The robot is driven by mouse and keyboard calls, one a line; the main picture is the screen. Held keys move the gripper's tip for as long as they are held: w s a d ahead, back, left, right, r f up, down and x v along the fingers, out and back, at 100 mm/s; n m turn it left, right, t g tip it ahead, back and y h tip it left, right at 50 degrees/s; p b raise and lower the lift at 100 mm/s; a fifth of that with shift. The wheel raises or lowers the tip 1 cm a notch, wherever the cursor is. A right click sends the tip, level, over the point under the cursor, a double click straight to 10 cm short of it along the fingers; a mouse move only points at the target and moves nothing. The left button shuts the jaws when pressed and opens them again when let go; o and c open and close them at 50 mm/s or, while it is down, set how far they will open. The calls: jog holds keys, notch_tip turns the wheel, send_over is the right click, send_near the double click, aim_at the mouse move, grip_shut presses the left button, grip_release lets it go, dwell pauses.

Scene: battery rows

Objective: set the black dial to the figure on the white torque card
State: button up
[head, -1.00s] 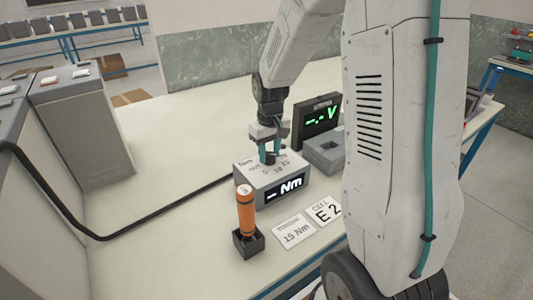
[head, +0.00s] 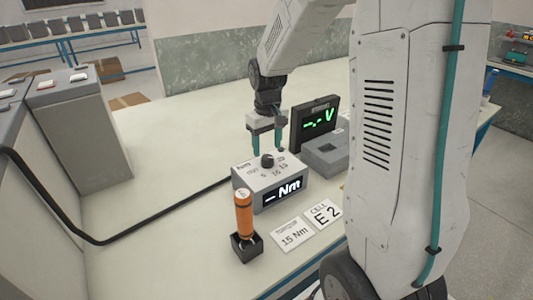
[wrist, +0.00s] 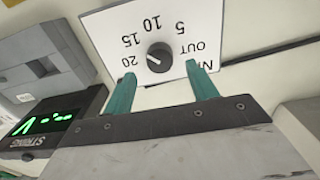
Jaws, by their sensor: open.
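The black dial (head: 267,160) sits on top of the grey torque box (head: 245,192), whose front display shows a dash and "Nm". In the wrist view the dial (wrist: 160,55) is ringed by OUT, 5, 10, 15 and 20. Its white mark points left, toward about 20; the exact figure is hard to tell. The white torque card (head: 293,234) lies in front of the box and reads 15 Nm. My gripper (head: 268,151) is open and empty, its teal fingers apart from the dial, above and behind it. The fingers also show in the wrist view (wrist: 160,75).
An orange screwdriver-like tool (head: 244,212) stands in a black holder (head: 246,248) at the front left. A card reading E 2 (head: 323,214) lies at the right. A black voltage display (head: 315,122) and a grey block (head: 326,150) stand behind right.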

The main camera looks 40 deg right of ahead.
aim_at(267, 157)
jog(key=shift+r, duration=1.9)
jog(key=s+a+r, duration=0.3)
jog(key=s+a, duration=0.1)
jog(key=s, duration=0.4)
jog(key=s+a+r+t, duration=0.1)
jog(key=s+a+r, duration=0.2)
jog(key=s, duration=0.6)
jog(key=s+a+r, duration=0.3)
jog(key=s+a, duration=0.1)
jog(key=s, duration=0.4)
jog(key=shift+s+a, duration=0.4)
